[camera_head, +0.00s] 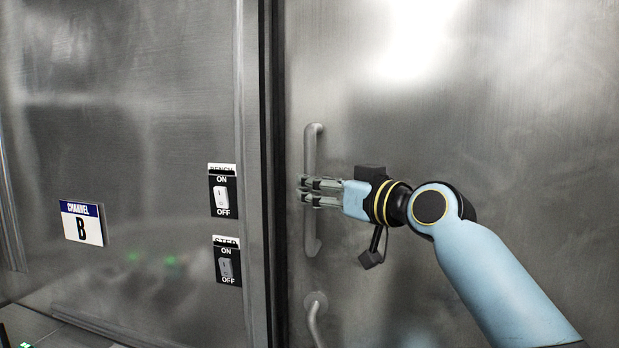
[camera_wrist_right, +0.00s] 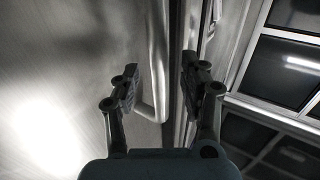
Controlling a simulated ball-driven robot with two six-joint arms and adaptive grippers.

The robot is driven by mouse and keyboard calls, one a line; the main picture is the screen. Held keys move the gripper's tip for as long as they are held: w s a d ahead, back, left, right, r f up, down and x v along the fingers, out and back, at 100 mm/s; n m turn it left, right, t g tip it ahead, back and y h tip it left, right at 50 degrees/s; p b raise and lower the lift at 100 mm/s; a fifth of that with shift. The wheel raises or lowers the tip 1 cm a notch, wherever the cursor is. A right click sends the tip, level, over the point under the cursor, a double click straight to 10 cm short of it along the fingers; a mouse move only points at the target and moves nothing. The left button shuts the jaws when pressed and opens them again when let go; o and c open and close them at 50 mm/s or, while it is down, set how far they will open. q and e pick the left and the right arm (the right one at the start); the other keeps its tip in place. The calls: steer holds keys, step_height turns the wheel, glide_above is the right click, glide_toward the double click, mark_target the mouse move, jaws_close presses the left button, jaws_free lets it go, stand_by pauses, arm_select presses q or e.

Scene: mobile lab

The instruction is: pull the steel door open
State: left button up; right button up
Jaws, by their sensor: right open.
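The steel door (camera_head: 530,130) fills the right half of the head view, with its left edge along a dark vertical gap. A vertical bar handle (camera_head: 312,150) is fixed near that edge. My right gripper (camera_head: 304,190) comes in from the right, its fingers level with the middle of the handle and overlapping it. In the right wrist view the gripper's fingers (camera_wrist_right: 160,82) are apart, and the handle (camera_wrist_right: 158,50) shows between them, nearer the left finger. I cannot tell whether either finger touches it. My left gripper is out of view.
A second, curved handle (camera_head: 316,318) sits lower on the door. Dark-paned frames (camera_wrist_right: 285,65) show at right in the wrist view.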

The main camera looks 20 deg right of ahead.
steer(key=shift+x, duration=1.5)
jaws_close()
steer(key=shift+w+a+f, duration=0.15)
steer(key=shift+w+f, duration=0.1)
steer(key=shift+f, duration=0.05)
